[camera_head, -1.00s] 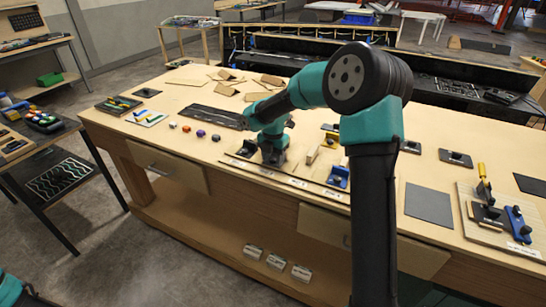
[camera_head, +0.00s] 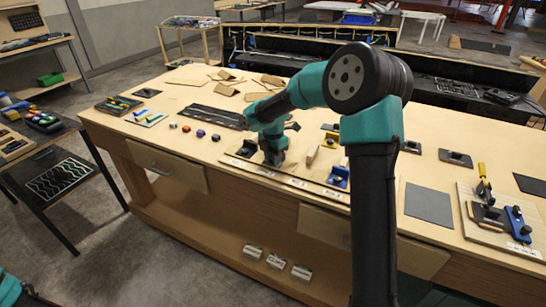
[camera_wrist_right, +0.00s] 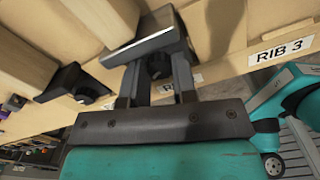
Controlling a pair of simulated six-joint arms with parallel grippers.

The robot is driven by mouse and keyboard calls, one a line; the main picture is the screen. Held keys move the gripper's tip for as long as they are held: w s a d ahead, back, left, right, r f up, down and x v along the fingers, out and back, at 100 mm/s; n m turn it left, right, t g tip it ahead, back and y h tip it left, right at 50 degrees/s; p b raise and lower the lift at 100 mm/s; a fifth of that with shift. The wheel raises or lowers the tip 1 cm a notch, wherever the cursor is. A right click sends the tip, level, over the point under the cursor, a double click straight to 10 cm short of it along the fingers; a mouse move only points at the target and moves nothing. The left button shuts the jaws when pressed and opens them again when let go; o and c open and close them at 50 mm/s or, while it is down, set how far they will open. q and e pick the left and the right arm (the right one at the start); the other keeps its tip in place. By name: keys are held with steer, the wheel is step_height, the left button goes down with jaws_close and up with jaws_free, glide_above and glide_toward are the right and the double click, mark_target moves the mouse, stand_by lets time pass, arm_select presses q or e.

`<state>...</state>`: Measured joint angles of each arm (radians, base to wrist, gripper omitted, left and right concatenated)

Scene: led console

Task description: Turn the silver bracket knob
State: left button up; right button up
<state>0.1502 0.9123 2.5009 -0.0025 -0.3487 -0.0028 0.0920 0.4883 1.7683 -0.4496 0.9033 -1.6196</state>
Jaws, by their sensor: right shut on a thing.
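In the right wrist view, the silver bracket (camera_wrist_right: 142,47) has a pale metal top edge and stands just beyond my fingers. Its dark knob (camera_wrist_right: 158,68) sits between the two fingers of my right gripper (camera_wrist_right: 156,72), which is shut on it. The fingers hide part of the knob. In the head view, my right gripper (camera_head: 273,157) reaches down to the front edge of the workbench (camera_head: 200,152), and the bracket is mostly hidden there. My left gripper is not in view.
Another dark bracket (camera_wrist_right: 75,84) stands to the left. In the head view, a blue bracket (camera_head: 338,177) stands right of my gripper. Small coloured blocks (camera_head: 200,133) lie to the left.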

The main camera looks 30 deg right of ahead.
steer(key=shift+m, duration=0.8)
steer(key=o, duration=1)
steer(key=shift+c, duration=0.2)
steer(key=shift+n, duration=0.3)
steer(key=n, duration=0.4)
step_height(320, 180, up, 18)
steer(key=shift+f, duration=0.25)
